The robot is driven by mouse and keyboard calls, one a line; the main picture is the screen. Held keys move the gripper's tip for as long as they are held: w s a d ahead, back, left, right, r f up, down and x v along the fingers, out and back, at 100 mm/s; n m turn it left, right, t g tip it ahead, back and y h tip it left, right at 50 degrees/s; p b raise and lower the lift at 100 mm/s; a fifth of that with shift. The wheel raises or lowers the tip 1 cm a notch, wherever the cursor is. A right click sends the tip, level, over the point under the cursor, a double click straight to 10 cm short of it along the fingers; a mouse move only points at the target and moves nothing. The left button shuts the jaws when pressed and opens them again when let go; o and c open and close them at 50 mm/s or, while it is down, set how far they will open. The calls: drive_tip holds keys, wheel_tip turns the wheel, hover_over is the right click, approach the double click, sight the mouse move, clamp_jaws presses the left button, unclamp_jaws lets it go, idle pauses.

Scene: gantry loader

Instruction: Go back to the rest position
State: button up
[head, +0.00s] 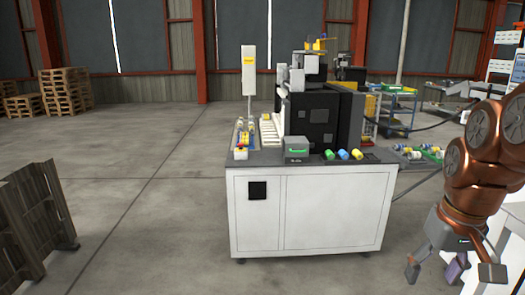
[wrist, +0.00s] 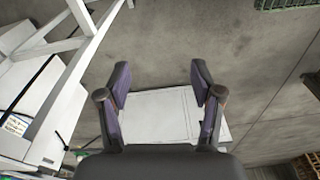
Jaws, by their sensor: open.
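My gripper (head: 455,270) hangs at the lower right of the head view, under my copper-coloured arm. Its fingers are spread and nothing shows between them. In the wrist view the two dark fingers (wrist: 160,88) stand wide apart, with bare concrete floor and a white cabinet surface beyond them. The gripper is to the right of the white machine cabinet (head: 332,215) and apart from it in the head view.
A white frame (wrist: 60,85) is close on the wrist view's left. Wooden pallets (head: 60,92) stand far left.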

drive_tip(key=s+a+f+g, duration=0.1)
drive_tip(key=s+a+f, duration=0.4)
drive_tip(key=s+f, duration=0.3)
drive_tip(key=s+a+f+n+g, duration=0.1)
drive_tip(key=s+a+f+g, duration=0.1)
drive_tip(key=s+a+f, duration=0.4)
drive_tip(key=shift+s+a+f, duration=0.25)
drive_tip(key=shift+s+f, duration=0.6)
drive_tip(key=shift+s, duration=0.35)
